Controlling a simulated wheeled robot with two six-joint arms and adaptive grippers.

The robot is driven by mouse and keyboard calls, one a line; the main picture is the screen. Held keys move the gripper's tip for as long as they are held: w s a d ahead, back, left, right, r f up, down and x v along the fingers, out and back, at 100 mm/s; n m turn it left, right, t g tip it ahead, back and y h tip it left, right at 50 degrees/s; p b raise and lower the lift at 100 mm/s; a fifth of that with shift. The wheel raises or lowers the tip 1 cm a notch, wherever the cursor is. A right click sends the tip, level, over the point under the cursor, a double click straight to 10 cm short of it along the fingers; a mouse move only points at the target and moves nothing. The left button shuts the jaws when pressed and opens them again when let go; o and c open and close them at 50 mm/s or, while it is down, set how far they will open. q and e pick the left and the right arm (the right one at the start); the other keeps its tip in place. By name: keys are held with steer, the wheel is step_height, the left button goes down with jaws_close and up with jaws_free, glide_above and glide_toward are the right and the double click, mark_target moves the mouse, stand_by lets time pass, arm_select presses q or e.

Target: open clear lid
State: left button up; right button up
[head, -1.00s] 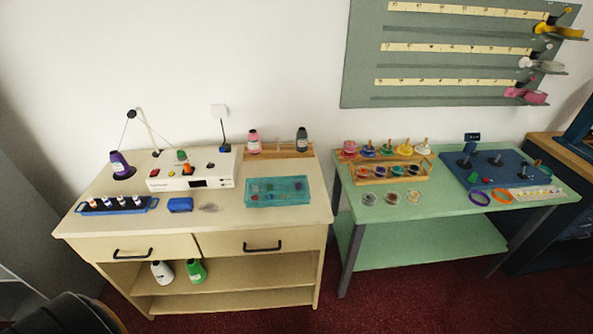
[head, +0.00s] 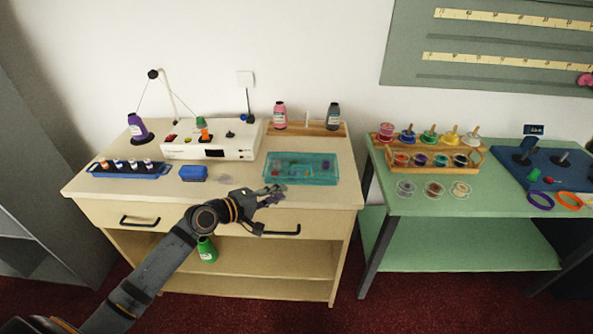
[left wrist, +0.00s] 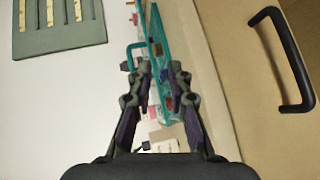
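A teal box with a see-through top (head: 302,166) lies on the beige counter, with small coloured pieces showing inside. My left gripper (head: 276,194) is over the counter's front edge, just in front of the box's near left corner. In the left wrist view, the box (left wrist: 167,45) shows tilted beyond and between my two fingers (left wrist: 159,70). The fingers are apart, with nothing held between them. A teal loop, like a handle, stands out from the box near the left finger. I cannot tell whether a fingertip touches it. My right gripper is not in view.
A white machine (head: 212,142) and a blue rack of small bottles (head: 130,169) stand left of the box. A blue block (head: 193,173) lies nearby. A wooden stand (head: 310,128) with bottles is behind. A green table (head: 480,205) stands to the right.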

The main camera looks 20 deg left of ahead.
mark_target(299, 167)
arm_select(q)
steer(key=r, duration=0.1)
steer(key=w+a+r+n, duration=0.1)
steer(key=w+r+n+t, duration=0.1)
steer(key=r, duration=0.1)
steer(key=shift+a, duration=0.3)
steer(key=x, duration=1)
steer(key=shift+w+d+r+p, duration=0.1)
steer(key=shift+w+d+p, duration=0.05)
steer(key=shift+d+p, duration=0.15)
steer(key=shift+a, duration=0.1)
jaws_close()
